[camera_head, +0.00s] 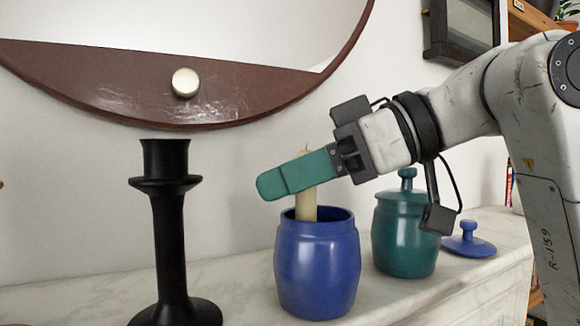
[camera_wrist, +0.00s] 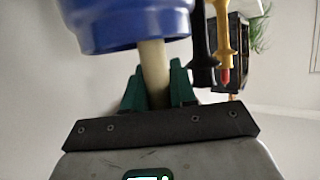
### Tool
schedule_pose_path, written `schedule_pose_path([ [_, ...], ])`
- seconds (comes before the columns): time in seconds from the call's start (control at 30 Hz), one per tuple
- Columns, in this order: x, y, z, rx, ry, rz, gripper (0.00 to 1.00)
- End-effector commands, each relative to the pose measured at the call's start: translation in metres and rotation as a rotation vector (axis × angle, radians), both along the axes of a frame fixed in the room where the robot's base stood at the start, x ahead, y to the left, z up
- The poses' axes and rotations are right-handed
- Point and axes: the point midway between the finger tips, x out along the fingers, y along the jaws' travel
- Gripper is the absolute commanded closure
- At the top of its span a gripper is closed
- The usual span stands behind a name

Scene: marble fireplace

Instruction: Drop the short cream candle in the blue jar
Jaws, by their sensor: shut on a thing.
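The short cream candle (camera_head: 306,205) stands upright at the mouth of the blue jar (camera_head: 317,265), its lower end inside the opening and hidden by the jar's wall. My gripper (camera_head: 292,176) is shut on the candle near its top, just above the jar's rim. The wick end shows above the green fingers. In the wrist view the candle (camera_wrist: 154,68) runs between the green fingers (camera_wrist: 157,88) toward the blue jar (camera_wrist: 125,22). Whether the candle touches the jar cannot be told.
A black candlestick (camera_head: 170,240) stands left of the jar. A lidded green jar (camera_head: 404,240) stands close on its right, with a loose blue lid (camera_head: 468,242) beyond. All rest on the marble mantel (camera_head: 240,275). A round mirror (camera_head: 150,85) hangs behind.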

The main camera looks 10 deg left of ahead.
Motion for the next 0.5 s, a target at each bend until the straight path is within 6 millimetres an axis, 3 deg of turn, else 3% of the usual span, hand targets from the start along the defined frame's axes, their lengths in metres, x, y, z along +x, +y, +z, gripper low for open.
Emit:
schedule_pose_path([
  [0.47,-0.0004,0.0002,-0.0106,0.000,-0.001,0.000,1.00],
  [0.5,-0.0004,0.0002,-0.0106,0.000,-0.001,0.000,0.73],
])
